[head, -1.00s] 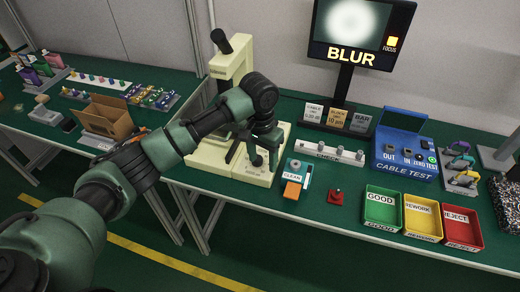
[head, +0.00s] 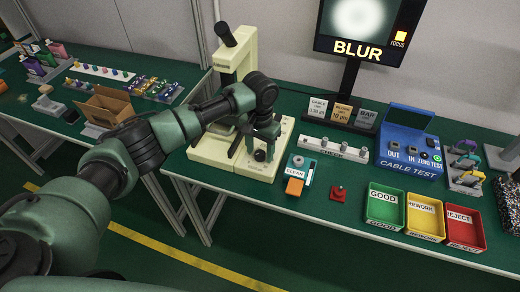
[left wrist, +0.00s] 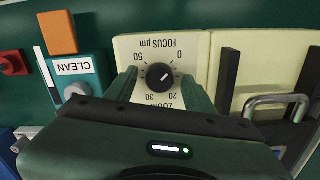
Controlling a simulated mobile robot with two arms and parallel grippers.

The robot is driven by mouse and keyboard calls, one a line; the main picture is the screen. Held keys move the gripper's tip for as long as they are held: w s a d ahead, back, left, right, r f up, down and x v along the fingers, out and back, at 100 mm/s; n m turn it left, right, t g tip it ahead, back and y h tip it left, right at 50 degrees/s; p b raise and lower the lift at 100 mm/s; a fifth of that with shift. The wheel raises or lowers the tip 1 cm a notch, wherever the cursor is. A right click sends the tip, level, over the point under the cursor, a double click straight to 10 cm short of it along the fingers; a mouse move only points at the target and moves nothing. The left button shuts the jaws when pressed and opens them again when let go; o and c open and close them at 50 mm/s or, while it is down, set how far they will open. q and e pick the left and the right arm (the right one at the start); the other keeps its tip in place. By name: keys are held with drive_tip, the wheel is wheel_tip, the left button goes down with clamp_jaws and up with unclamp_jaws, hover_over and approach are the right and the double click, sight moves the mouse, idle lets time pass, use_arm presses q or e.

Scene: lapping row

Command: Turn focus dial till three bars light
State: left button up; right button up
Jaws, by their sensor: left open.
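The black focus dial (left wrist: 160,76) sits on the cream microscope base (left wrist: 130,45), ringed by printed numbers from 0 to 50. It has a small light mark; its exact reading is too small to tell. My left gripper (left wrist: 161,88) is open, with one green finger on each side of the dial; whether they touch it I cannot tell. In the head view, the left gripper (head: 264,146) points down over the front of the microscope (head: 235,60). My right gripper is out of view.
A teal CLEAN box (head: 300,168) and a red button (head: 338,192) stand right of the microscope. Green, yellow and red bins (head: 424,217) and a blue cable tester (head: 408,150) stand farther right. A silver handle (left wrist: 275,103) lies right of the gripper.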

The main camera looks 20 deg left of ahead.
use_arm(q)
clamp_jaws()
